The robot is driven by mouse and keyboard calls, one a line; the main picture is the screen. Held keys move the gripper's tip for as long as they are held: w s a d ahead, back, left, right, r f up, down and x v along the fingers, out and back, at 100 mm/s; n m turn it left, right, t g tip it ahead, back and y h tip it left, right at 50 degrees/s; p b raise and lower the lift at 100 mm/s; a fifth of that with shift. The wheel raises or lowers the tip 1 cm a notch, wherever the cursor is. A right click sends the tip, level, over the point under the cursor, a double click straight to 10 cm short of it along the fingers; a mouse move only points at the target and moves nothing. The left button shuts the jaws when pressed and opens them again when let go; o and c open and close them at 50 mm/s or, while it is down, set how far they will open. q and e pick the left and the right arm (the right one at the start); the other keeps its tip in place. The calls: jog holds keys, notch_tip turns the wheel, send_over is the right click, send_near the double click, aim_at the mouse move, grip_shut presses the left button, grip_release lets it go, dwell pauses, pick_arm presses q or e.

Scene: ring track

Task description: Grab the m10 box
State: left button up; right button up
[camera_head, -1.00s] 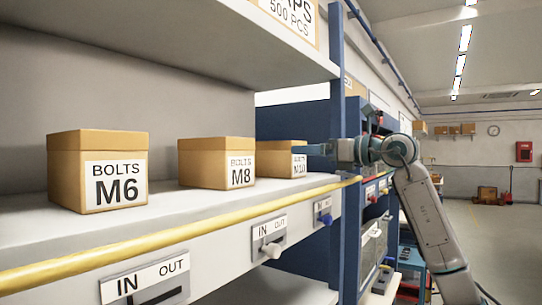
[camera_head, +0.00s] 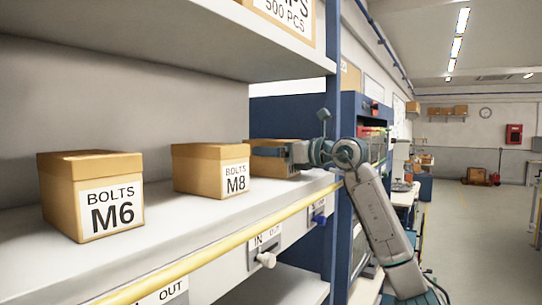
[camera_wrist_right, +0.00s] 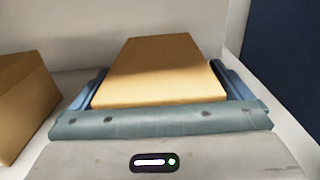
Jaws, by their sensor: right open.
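The M10 box (camera_head: 275,143) is a tan carton, the farthest of the row on the shelf. My right gripper (camera_head: 272,153) reaches in from the right and covers most of its front, so its label is hidden now. In the right wrist view the box (camera_wrist_right: 160,72) lies between the two blue fingers of my right gripper (camera_wrist_right: 163,88), one along each side. The jaws are open, and I cannot tell whether a finger touches the box. My left gripper is not in view.
The M8 box (camera_head: 211,171) stands left of the M10 box, and the M6 box (camera_head: 91,196) is nearest. A yellow rail (camera_head: 215,245) runs along the shelf's front edge. A blue post (camera_head: 332,120) stands right of the boxes, with another shelf board (camera_head: 200,30) above.

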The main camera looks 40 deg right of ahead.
jog(key=shift+s+d+r, duration=0.1)
jog(key=shift+s, duration=0.1)
jog(key=c, duration=0.9)
jog(key=shift+w, duration=0.1)
jog(key=c, duration=0.5)
jog(key=shift+o, duration=0.2)
jog(key=shift+r, duration=0.1)
